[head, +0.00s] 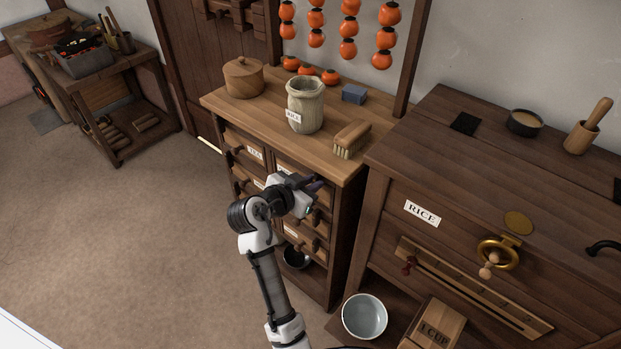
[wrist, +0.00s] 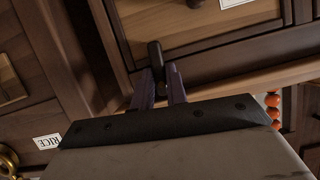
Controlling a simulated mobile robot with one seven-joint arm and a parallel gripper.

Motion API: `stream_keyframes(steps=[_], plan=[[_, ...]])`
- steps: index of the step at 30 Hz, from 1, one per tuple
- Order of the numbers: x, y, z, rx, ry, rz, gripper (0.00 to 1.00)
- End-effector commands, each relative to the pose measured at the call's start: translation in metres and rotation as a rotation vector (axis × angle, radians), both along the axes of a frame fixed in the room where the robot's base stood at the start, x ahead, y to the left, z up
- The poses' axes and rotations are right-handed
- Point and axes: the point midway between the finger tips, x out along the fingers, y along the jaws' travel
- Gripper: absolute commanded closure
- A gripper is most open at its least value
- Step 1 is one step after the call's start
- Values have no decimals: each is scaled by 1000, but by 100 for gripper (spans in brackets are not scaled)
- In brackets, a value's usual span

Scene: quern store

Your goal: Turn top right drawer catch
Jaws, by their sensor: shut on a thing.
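The small drawer chest (head: 340,177) stands in the middle of the head view, with two columns of drawers. The front of its top right drawer (head: 284,168) is mostly hidden behind my arm. My gripper (head: 318,186) is at the right side of that drawer. In the wrist view, my gripper (wrist: 161,84) is shut on the dark catch (wrist: 155,54), which stands between the two fingertips beside the drawer's wooden panel (wrist: 175,20). The catch itself is hidden in the head view.
A rice jar (head: 305,106), a brush (head: 352,139), a blue block (head: 354,94) and a lidded round box (head: 243,78) stand on the chest top. The large rice cabinet (head: 460,215) is close on the right. A white bowl (head: 365,316) sits low in front.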

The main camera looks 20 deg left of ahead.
Motion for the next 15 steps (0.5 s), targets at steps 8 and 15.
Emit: stream_keyframes(steps=[8, 15], plan=[[-1, 0, 0, -80, 31, -1, 100], [-1, 0, -1, -97, 37, 0, 100]])
